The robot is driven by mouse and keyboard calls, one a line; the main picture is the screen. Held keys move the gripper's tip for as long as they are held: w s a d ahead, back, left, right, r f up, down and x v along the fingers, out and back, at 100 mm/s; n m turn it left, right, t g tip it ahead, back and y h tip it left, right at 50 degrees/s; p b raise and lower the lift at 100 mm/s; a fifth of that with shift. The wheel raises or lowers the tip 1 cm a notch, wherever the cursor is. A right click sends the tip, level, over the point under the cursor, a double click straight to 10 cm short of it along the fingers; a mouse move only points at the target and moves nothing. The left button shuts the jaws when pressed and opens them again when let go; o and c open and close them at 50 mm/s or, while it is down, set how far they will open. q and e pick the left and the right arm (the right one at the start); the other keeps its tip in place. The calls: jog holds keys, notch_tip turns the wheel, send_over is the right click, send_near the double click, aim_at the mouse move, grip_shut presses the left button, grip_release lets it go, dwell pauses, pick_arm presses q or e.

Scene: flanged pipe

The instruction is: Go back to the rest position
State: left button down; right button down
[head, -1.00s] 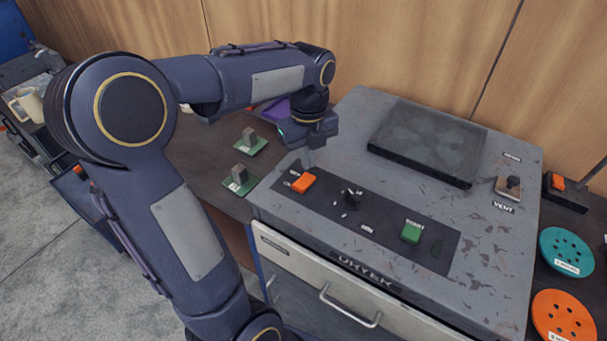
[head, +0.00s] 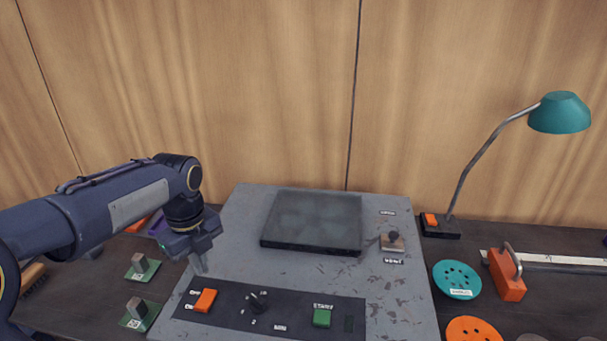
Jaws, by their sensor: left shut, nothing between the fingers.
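My left gripper (head: 200,266) is shut and empty. It points down over the left part of the grey machine (head: 395,300), just above and behind the orange switch (head: 205,300) on the dark control panel. I cannot tell whether the fingertips touch the machine top. My left arm reaches in from the left edge. My right gripper is not in view.
The machine has a dark lid (head: 313,222), a black knob (head: 258,302), a green start button (head: 321,317) and a vent lever (head: 392,241). Green-based blocks (head: 142,266) lie left. A teal lamp (head: 560,113), teal disc (head: 457,279) and orange disc (head: 473,330) are right.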

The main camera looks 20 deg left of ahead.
pick_arm(q)
jog(key=s+d+f+n+t+h, duration=0.1)
jog(key=s+d+n, duration=0.5)
jog(key=n, duration=0.6)
jog(key=s+d+n+t+h, duration=0.2)
jog(key=s+d+n+t, duration=0.2)
jog(key=s+n, duration=0.5)
jog(key=d+n, duration=0.2)
jog(key=n, duration=0.1)
jog(key=shift+s+d+f+t+h, duration=0.15)
jog(key=shift+s+f+t+h, duration=0.15)
jog(key=shift+f+h, duration=0.1)
